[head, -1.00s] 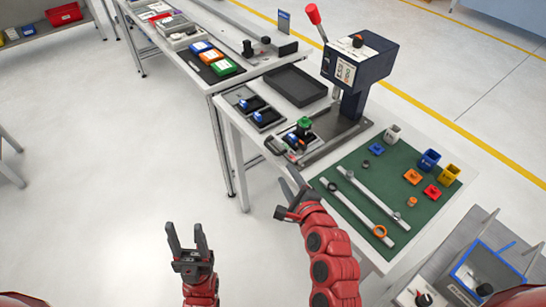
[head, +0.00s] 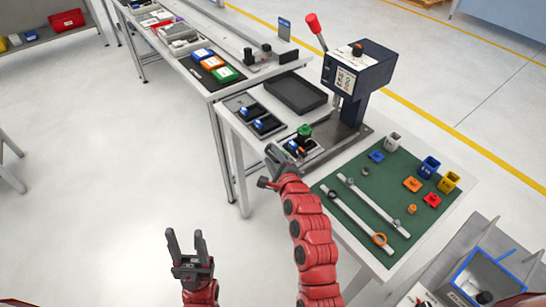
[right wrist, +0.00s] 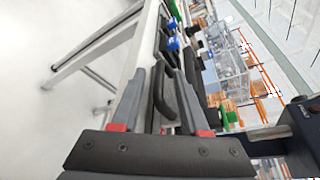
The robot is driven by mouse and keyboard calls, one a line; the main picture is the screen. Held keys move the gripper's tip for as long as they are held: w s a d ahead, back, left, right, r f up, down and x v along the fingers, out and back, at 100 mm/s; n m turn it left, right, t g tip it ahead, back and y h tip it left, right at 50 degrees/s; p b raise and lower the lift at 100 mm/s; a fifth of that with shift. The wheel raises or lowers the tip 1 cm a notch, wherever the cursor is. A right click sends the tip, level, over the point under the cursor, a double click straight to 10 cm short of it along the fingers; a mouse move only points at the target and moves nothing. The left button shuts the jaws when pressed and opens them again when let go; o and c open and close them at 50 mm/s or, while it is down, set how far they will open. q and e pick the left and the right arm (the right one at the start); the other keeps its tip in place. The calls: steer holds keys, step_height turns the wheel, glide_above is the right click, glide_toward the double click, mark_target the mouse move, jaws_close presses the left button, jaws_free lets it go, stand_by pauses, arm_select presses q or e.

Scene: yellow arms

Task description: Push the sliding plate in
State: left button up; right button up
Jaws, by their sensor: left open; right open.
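The sliding plate (head: 304,151) lies at the front of the press base on the table, with a green-topped fixture (head: 304,130) and blue parts on it. My right gripper (head: 281,153) is at the plate's near end and covers its black handle in the head view. In the right wrist view, the dark loop handle (right wrist: 168,88) shows between the fingers of my right gripper (right wrist: 163,80), which are open. Whether they touch it, I cannot tell. My left gripper (head: 186,238) is open and empty over the floor, away from the table.
The dark blue press (head: 357,70) with a red-knobbed lever stands behind the plate. A green mat (head: 375,200) with rails and coloured blocks lies to the right.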

jaws_close()
steer(key=shift+f, duration=0.1)
steer(key=shift+f, duration=0.1)
stand_by(1.2)
